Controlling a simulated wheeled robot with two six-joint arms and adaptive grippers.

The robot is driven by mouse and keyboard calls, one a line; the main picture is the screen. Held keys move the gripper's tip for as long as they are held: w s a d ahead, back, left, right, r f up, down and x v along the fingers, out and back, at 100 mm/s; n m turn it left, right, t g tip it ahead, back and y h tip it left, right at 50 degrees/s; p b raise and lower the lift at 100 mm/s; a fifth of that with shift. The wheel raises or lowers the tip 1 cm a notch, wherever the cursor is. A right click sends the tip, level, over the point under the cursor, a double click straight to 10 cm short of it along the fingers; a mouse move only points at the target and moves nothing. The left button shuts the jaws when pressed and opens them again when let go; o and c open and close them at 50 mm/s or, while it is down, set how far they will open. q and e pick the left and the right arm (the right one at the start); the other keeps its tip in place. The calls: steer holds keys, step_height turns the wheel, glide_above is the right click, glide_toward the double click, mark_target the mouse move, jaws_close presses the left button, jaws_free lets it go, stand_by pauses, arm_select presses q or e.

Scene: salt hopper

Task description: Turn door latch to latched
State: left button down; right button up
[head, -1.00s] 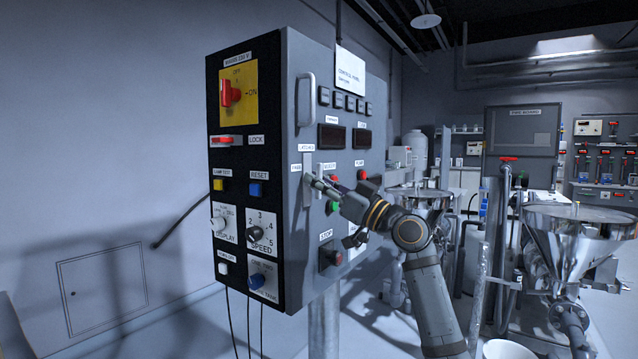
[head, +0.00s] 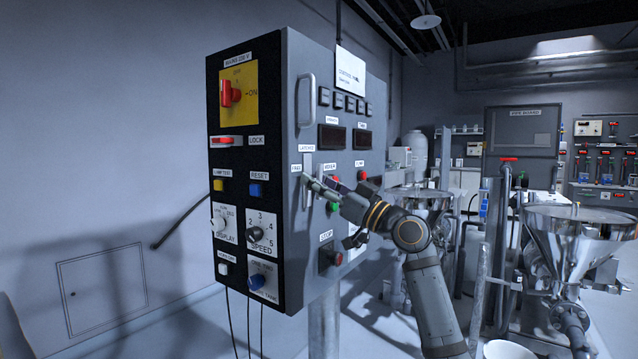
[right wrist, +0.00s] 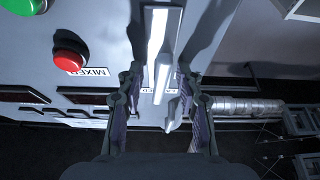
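The door latch (head: 308,163) is a pale grey lever on the grey front door of the control cabinet, beside the small FREE label and below the LATCHED label. In the head view my right gripper (head: 314,186) is at the lever and hides part of it. In the right wrist view the latch lever (right wrist: 161,45) runs between the two fingers of my right gripper (right wrist: 158,100). The fingers stand apart on either side, with gaps visible, so they do not clamp it. The lever's exact angle is hard to tell. My left gripper is not in view.
The cabinet's black side panel (head: 236,150) has knobs and switches. A steel hopper (head: 575,235) stands at the right.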

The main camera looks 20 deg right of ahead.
steer(key=v, duration=1.2)
